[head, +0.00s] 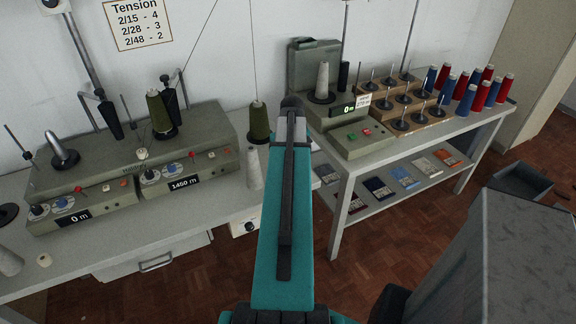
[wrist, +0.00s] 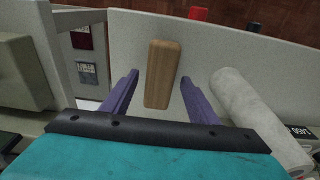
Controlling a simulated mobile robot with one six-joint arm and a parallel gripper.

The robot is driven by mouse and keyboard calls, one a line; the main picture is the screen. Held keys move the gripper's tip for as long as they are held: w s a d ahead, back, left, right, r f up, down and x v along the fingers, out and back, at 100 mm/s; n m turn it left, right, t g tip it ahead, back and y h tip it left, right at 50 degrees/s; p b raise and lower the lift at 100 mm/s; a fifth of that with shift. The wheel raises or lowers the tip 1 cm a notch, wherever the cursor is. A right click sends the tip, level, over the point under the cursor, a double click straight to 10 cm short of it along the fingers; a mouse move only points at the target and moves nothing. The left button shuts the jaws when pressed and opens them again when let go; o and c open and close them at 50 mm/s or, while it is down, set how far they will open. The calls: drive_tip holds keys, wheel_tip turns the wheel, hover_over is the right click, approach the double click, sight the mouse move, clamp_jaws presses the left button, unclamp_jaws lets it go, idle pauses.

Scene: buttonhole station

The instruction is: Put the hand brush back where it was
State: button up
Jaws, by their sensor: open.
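In the wrist view a plain wooden block (wrist: 161,75), which looks like the back of the hand brush, lies on a pale grey tabletop (wrist: 225,50). My gripper (wrist: 159,78) is open, with one purple finger on each side of the wood and a visible gap at both sides. No bristles show. I cannot tell how far above the table the fingertips are. In the head view my teal arm covers the spot, and neither the brush nor the fingers can be made out.
In the head view a winding machine (head: 165,165) stands left of my arm, and a scale-like unit (head: 350,138) and cone rack (head: 405,105) stand right. Packets lie on the lower shelf (head: 385,208).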

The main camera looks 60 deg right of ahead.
wheel_tip(320, 180, up, 10)
drive_tip(key=s+b, duration=0.1)
drive_tip(key=shift+a, duration=0.4)
drive_tip(key=shift+r, duration=0.1)
idle(0.9)
